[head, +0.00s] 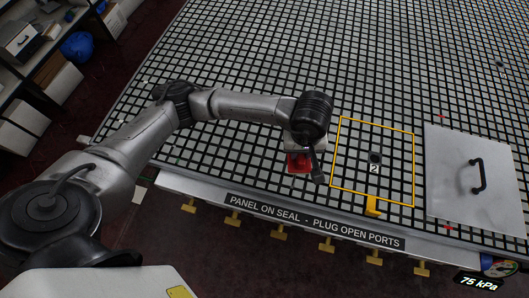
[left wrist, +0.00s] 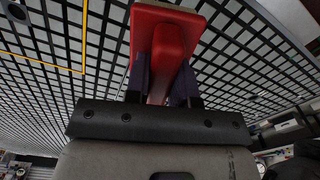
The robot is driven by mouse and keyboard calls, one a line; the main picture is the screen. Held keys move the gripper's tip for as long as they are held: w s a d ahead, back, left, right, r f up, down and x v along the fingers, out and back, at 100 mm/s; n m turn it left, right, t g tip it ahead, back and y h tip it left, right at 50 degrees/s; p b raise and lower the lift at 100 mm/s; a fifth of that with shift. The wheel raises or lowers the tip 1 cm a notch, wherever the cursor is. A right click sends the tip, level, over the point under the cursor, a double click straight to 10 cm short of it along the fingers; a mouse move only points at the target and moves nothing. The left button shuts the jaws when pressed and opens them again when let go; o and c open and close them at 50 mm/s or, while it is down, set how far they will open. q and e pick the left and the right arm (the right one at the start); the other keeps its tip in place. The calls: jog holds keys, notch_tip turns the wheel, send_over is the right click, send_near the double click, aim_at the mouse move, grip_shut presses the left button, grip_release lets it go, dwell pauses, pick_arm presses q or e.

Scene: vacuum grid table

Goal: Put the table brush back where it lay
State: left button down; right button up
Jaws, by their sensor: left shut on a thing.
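The table brush (head: 297,166) is red and shows in the head view under my left wrist, over the near part of the grid table (head: 250,60). My left gripper (head: 302,152) is shut on it and mostly hidden by the wrist. In the left wrist view the red brush (left wrist: 168,50) stands between the two dark fingers, gripped by its narrow part, with its wide end beyond them. I cannot tell whether the brush touches the table. My right gripper is in neither view.
A yellow outlined square (head: 340,150) with a dark port (head: 375,157) marked 2 lies right of the brush. A yellow stop (head: 372,207) stands at its near edge. A grey panel (head: 455,180) with a black handle lies farther right.

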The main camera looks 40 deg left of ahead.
pick_arm(q)
jog(key=f, duration=0.1)
jog(key=a+f+n, duration=0.1)
jog(key=f, duration=0.1)
jog(key=shift+s+a+f+n, duration=0.15)
jog(key=shift+s+n, duration=0.15)
jog(key=shift+s, duration=0.05)
jog(key=shift+s+a+f, duration=0.2)
jog(key=shift+a+f, duration=4.8)
jog(key=shift+f, duration=0.05)
jog(key=shift+f, duration=0.1)
jog(key=shift+f+b, duration=0.1)
jog(key=shift+b, duration=0.25)
jog(key=c, duration=1)
grip_release()
jog(key=shift+o, duration=0.2)
notch_tip(320, 180, up, 12)
jog(key=shift+r+p, duration=0.25)
jog(key=shift+p, duration=0.15)
